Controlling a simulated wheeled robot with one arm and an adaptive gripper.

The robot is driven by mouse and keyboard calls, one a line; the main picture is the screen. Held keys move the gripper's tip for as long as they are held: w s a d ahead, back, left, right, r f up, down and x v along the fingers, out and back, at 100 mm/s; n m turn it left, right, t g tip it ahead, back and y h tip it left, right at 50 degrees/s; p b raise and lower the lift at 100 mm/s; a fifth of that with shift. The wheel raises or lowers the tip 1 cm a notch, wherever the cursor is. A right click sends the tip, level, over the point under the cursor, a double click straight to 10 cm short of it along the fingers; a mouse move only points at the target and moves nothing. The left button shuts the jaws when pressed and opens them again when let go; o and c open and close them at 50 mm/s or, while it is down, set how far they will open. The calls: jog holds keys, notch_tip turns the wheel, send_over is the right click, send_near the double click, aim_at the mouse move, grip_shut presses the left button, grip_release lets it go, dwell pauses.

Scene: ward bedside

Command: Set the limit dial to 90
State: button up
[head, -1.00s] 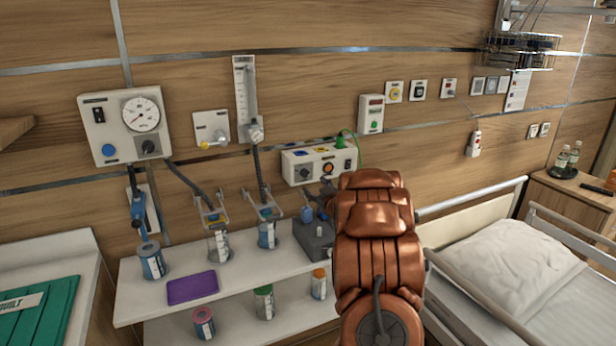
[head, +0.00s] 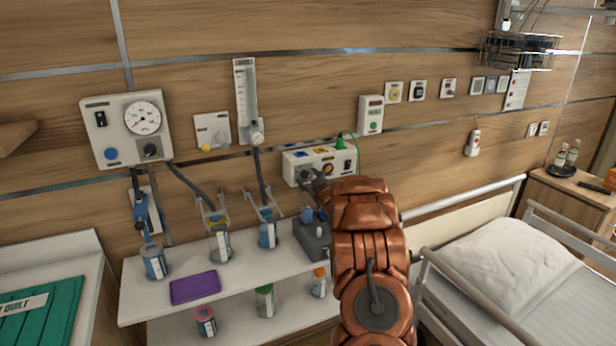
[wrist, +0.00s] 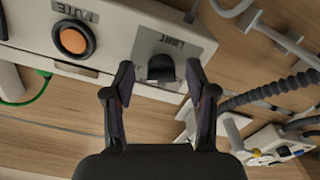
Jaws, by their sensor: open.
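The limit dial (wrist: 161,68) is a dark knob on a light grey plate marked LIMIT, in the wrist view. It sits on the front of a white wall box (head: 296,158). My gripper (wrist: 160,74) is open, with one finger on each side of the dial; I cannot tell whether they touch it. In the head view my gripper (head: 314,181) is at the box's left part, and my arm hides some of what lies behind it. The numbers around the dial are too small to read.
An orange MUTE button (wrist: 73,39) is beside the dial on the same box. A green plug (head: 340,141) with a green cable stands on top. Below is a white shelf (head: 135,300) with jars, a purple pad (head: 195,288) and a grey device (head: 312,238).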

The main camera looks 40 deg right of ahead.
jog(key=shift+w+d+f, duration=0.1)
jog(key=shift+w+d, duration=0.05)
jog(key=shift+w, duration=0.2)
jog(key=shift+c, duration=0.3)
grip_shut()
